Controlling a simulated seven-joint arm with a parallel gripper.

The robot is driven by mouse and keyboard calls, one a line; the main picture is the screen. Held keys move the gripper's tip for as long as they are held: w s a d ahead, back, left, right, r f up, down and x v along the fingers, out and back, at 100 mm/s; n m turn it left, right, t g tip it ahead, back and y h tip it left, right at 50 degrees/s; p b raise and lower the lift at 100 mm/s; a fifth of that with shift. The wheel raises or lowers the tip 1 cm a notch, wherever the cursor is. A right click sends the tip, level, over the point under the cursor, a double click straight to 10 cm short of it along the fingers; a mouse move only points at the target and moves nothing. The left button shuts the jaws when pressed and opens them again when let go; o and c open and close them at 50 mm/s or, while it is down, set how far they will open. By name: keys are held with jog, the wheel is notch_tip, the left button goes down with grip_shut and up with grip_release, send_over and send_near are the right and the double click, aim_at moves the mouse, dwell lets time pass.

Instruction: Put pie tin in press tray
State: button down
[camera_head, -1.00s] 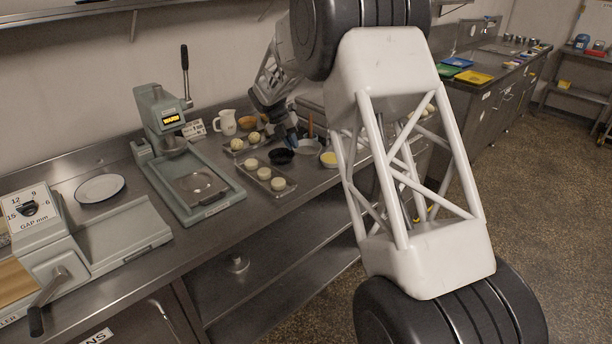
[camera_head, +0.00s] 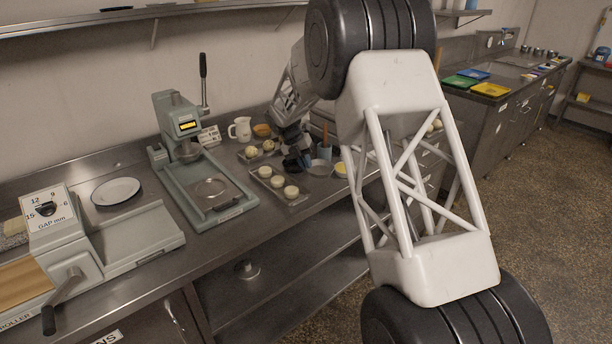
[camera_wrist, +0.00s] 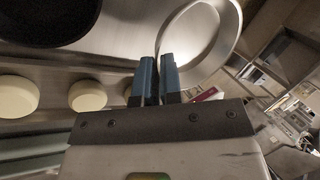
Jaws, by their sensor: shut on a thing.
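The pie tin (camera_wrist: 226,48) is a round, shallow, pale metal tin. In the wrist view it is at the top right, partly cut off by the picture edge. My gripper (camera_wrist: 160,66) has its two blue fingers close together and shut on the tin's near wall. In the head view the pie tin (camera_head: 320,168) is at the right of my gripper (camera_head: 301,160), low over the counter; I cannot tell whether it touches it. The press is grey-green with a lit display and lever. Its press tray (camera_head: 222,207) extends forward with a round metal plate on it.
A baking tray (camera_head: 297,201) with pale dough rounds lies between the press and my gripper. A black bowl (camera_wrist: 45,22) is close left of my fingers. A white jug (camera_head: 240,129) stands behind. A dough roller (camera_head: 60,240) and white plate (camera_head: 117,191) are left.

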aim_at(309, 183)
jog(key=shift+f, duration=0.1)
jog(key=shift+f, duration=2.25)
jog(key=shift+f, duration=0.1)
jog(key=c, duration=1.3)
grip_release()
jog(key=shift+f, duration=0.1)
jog(key=shift+v, duration=3.85)
jog(key=shift+s, duration=0.1)
